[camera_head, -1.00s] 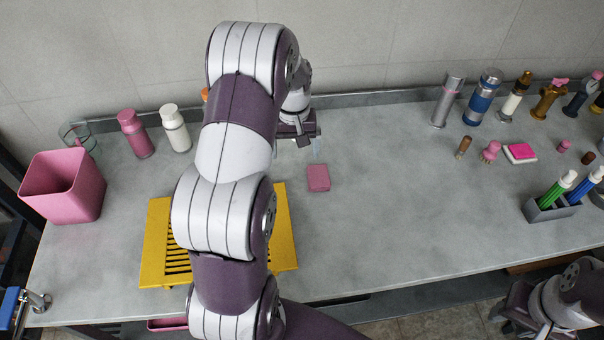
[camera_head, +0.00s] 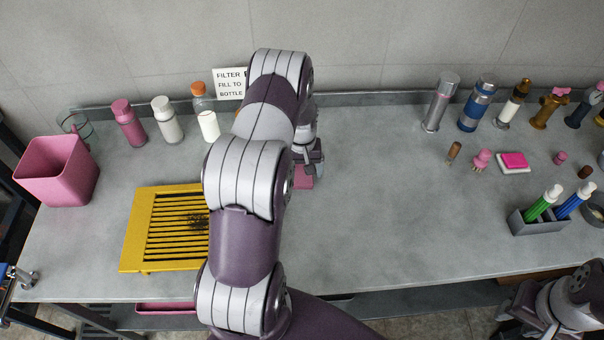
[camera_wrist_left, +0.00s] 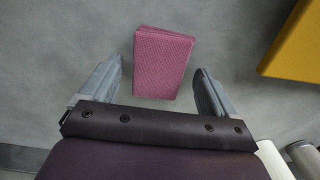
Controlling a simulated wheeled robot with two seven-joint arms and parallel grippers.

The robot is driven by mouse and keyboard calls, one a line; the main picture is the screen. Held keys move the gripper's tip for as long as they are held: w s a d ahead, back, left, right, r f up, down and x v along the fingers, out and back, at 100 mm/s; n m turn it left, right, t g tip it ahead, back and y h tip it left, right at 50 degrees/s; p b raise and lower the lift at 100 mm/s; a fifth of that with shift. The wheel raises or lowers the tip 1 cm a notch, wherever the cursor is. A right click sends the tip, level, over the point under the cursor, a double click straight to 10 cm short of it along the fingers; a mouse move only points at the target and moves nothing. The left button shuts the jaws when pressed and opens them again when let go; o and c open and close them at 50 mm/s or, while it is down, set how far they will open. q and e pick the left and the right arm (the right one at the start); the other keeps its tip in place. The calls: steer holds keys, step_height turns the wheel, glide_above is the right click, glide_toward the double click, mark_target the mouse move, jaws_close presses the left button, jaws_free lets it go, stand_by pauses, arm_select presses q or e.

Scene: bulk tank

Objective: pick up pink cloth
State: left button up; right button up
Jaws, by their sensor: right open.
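The pink cloth (camera_head: 303,180) is a small folded block lying flat on the grey counter, partly hidden behind my left gripper in the head view. In the left wrist view the pink cloth (camera_wrist_left: 163,62) lies between and ahead of the two fingers. My left gripper (camera_head: 312,165) hangs above the cloth, and it also shows in the left wrist view (camera_wrist_left: 160,75), open and empty, with one finger on each side of the cloth and a gap to each. My right gripper (camera_head: 512,308) is open at the lower right corner, below the counter's front edge.
A yellow slatted rack (camera_head: 150,230) with dark specks lies left of my left arm. A pink bin (camera_head: 58,172), several bottles and a filter sign (camera_head: 229,84) stand at the left and back. Pens, flasks and a pink sponge (camera_head: 514,160) are at the right. The middle counter is clear.

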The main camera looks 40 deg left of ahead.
mark_target(302, 176)
arm_select(q)
steer(key=c, duration=0.9)
steer(key=shift+r, duration=0.45)
steer(key=r, duration=0.2)
steer(key=r+b, duration=0.1)
steer(key=r, duration=0.1)
steer(key=shift+s+d, duration=0.4)
steer(key=s+d+r, duration=0.4)
steer(key=s, duration=0.1)
steer(key=s+d+r, duration=0.2)
steer(key=s, duration=0.1)
steer(key=shift+s+d+r+b, duration=0.1)
steer(key=shift+d+b, duration=0.2)
steer(key=shift+b, duration=0.1)
steer(key=shift+o, duration=0.5)
